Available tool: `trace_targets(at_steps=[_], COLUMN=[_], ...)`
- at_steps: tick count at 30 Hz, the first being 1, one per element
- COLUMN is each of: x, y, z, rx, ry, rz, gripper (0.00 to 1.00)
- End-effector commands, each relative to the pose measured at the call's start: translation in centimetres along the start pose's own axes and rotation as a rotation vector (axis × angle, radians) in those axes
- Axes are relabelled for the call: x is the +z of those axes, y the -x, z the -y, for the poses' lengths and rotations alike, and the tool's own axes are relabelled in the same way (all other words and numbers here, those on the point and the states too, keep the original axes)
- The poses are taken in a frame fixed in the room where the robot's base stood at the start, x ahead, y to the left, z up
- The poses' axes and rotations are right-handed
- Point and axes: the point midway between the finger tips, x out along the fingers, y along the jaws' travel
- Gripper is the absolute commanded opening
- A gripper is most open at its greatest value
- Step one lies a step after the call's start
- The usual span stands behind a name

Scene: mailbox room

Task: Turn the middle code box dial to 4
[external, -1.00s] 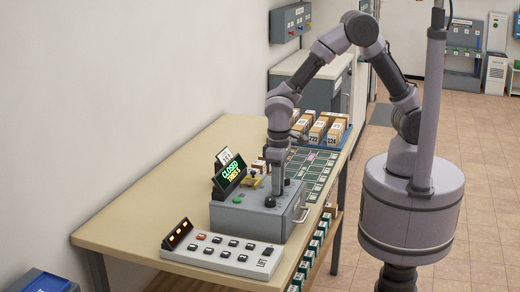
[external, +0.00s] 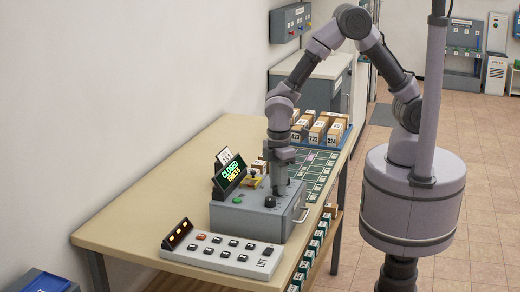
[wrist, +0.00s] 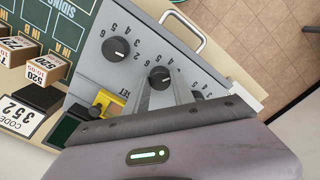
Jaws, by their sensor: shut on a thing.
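The grey code box (external: 240,217) stands on the table with its dials on the top face. In the wrist view the middle dial (wrist: 160,77) is a black round knob with a pale pointer mark, and numbers are printed around it. My gripper (wrist: 163,82) points down over it, shut on this middle dial with a finger on each side. In the external view my gripper (external: 279,189) hides the dial. Another dial (wrist: 117,49) is free at upper left. A third dial (wrist: 198,95) is partly hidden by a finger. The exact number pointed at is hard to read.
A lit display showing CLOSED (external: 231,174) stands behind the box beside a small yellow part (external: 251,181). A button panel (external: 222,253) lies in front. Boxed parcels (external: 318,130) sit farther back. The table's left part (external: 150,205) is clear.

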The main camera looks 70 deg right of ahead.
Motion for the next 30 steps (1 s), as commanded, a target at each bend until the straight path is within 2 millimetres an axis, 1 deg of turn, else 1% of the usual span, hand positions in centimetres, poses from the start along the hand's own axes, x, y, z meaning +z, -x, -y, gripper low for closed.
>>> trace_targets(at_steps=[6, 15, 21, 30], x=[0.03, 0.03, 0.02, 0.01], y=[0.17, 0.1, 0.07, 0.02], z=[0.01, 0.0, 0.0, 0.0], rx=[0.0, 0.0, 0.0, 0.0], ry=[0.193, 0.403, 0.49, 0.541], rz=[0.001, 0.001, 0.0, 0.0], gripper=[0.0, 0.0, 0.0, 0.0])
